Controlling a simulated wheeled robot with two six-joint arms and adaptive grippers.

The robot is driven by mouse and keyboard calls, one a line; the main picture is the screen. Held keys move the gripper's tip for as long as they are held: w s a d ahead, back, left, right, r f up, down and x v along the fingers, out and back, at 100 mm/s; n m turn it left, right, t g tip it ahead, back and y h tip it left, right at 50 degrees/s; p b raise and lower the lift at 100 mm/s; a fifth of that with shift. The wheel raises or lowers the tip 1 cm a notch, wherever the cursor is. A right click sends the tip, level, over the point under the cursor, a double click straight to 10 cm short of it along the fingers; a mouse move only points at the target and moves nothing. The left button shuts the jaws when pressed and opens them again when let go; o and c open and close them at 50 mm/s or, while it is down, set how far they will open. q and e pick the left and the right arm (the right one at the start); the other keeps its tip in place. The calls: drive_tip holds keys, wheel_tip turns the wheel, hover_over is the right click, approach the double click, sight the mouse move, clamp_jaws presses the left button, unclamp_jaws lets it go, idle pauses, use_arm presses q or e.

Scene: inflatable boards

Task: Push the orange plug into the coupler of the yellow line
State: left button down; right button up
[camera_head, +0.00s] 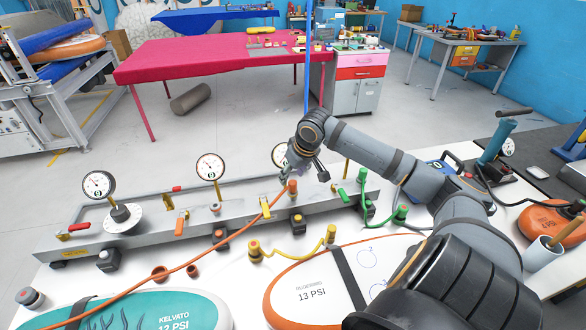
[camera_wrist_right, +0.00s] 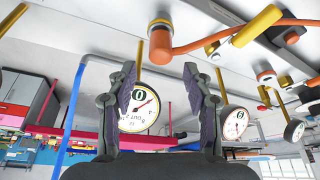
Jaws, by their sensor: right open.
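The orange plug (camera_head: 292,188) stands at the upper end of the orange hose, by the manifold rail. In the wrist view the orange plug (camera_wrist_right: 160,42) is just beyond my fingertips, not between them. My right gripper (camera_head: 297,170) is close above it; in the wrist view its two fingers (camera_wrist_right: 160,75) are apart with nothing gripped. The yellow line (camera_head: 290,254) lies on the white table in front of the rail. My left gripper is out of view.
The grey manifold rail (camera_head: 150,232) carries gauges (camera_head: 210,167) and coloured valve levers. A green hose (camera_head: 368,205) is at right. A teal board (camera_head: 150,312) and an orange-rimmed board (camera_head: 310,290) lie in front.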

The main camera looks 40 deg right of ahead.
sight(293, 182)
wheel_tip(293, 182, up, 6)
drive_tip(key=shift+f, duration=0.2)
idle(0.6)
